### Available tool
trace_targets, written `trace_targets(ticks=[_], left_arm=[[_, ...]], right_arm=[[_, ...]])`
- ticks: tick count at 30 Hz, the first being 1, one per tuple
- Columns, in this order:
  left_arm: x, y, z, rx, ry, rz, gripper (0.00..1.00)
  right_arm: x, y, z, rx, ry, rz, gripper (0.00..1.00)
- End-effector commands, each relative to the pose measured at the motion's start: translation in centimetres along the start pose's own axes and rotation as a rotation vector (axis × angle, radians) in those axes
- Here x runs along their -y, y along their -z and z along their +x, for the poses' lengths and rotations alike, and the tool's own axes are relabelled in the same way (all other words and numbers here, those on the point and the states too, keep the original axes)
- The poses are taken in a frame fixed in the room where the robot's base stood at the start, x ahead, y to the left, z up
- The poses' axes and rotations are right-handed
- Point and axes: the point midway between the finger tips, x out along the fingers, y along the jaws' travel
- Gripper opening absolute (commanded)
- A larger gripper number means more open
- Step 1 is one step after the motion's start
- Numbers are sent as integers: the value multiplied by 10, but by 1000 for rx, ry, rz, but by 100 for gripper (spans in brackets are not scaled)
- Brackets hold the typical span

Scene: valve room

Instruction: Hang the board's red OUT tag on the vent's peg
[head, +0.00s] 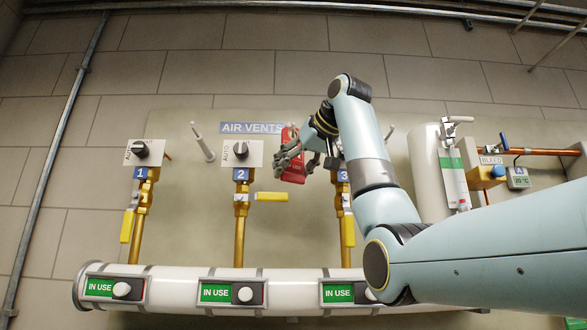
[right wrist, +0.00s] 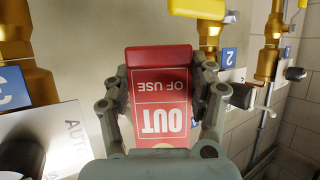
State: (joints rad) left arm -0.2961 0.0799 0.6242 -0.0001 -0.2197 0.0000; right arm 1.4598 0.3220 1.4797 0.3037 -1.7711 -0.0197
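The red OUT tag (head: 293,170) is in front of the wall panel, between vent 2 and vent 3. In the right wrist view the tag (right wrist: 160,105) reads "OUT OF USE", upside down. My right gripper (head: 297,153) is shut on the tag, with fingers at both its side edges. A pale peg (head: 203,142) sticks out from the panel between vents 1 and 2. Another peg (head: 390,132) shows right of vent 3, beside my arm. Whether a peg stands behind the tag is hidden. My left gripper is not in view.
Vent 2's yellow handle (head: 271,197) is turned sideways; the handles of vent 1 (head: 127,226) and vent 3 (head: 347,231) point down. A white pipe (head: 180,290) with green IN USE signs runs below. A pale cylinder (head: 427,170) and copper pipework (head: 540,152) stand right.

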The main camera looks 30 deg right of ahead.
Motion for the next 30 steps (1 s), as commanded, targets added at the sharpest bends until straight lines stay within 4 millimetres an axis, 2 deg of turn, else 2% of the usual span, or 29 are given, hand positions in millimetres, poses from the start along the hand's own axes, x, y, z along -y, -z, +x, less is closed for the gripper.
trace_targets(ticks=[1, 6, 16, 24, 30], left_arm=[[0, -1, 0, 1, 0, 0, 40], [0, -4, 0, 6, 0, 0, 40], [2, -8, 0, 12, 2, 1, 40], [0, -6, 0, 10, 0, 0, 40], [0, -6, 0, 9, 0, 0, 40]], right_arm=[[0, 0, 0, 0, 0, 0, 63], [0, 0, 0, 0, 0, 0, 85], [0, 1, -4, -2, -1, 0, 86], [-1, 1, -48, -4, -2, 0, 86], [0, 0, -72, -2, 0, 0, 86]])
